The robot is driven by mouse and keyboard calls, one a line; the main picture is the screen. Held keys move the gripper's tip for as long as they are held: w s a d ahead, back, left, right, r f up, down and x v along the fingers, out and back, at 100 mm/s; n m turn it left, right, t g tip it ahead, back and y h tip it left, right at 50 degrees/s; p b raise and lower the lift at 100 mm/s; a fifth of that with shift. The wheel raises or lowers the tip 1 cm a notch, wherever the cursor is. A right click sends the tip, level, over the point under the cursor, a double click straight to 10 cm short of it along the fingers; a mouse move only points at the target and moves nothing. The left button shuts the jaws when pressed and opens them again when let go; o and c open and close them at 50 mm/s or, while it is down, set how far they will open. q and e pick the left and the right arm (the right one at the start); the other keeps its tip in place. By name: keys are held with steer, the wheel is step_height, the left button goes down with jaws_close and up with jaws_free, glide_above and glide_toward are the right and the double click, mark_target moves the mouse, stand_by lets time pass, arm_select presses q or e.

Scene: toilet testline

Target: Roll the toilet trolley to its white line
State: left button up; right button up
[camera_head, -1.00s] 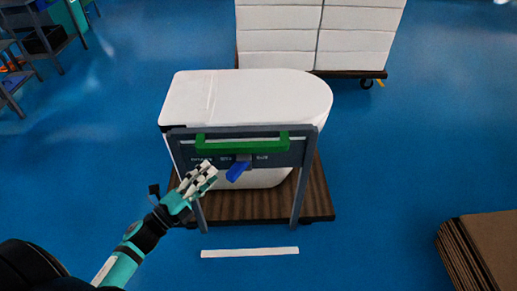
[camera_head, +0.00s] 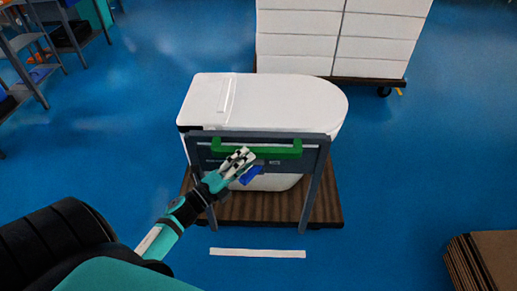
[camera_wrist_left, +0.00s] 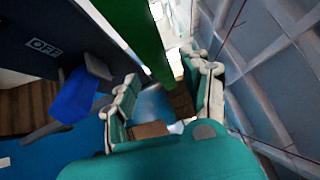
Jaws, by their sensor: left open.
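The toilet trolley has a dark wooden base (camera_head: 255,208), a grey upright frame (camera_head: 318,170) and a green handle (camera_head: 285,153). A white toilet (camera_head: 265,97) stands on it. A blue lever (camera_head: 251,175) sits below the handle. The white line (camera_head: 257,253) lies on the floor just in front of the base, with a gap of blue floor between. My left gripper (camera_head: 240,158) is at the left half of the handle, near the lever. In the left wrist view its fingers (camera_wrist_left: 165,85) are open and the green handle (camera_wrist_left: 140,30) runs between or just beyond them; contact is unclear.
A stack of white boxes (camera_head: 335,38) on a wheeled base stands behind the trolley. Brown cardboard sheets (camera_head: 480,262) lie at the lower right. Grey shelving (camera_head: 30,60) stands at the upper left. The blue floor left and right of the trolley is clear.

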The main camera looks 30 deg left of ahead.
mark_target(258, 152)
arm_select(q)
steer(key=x, duration=0.5)
steer(key=shift+w+p, duration=0.2)
steer(key=shift+p, duration=0.1)
jaws_close()
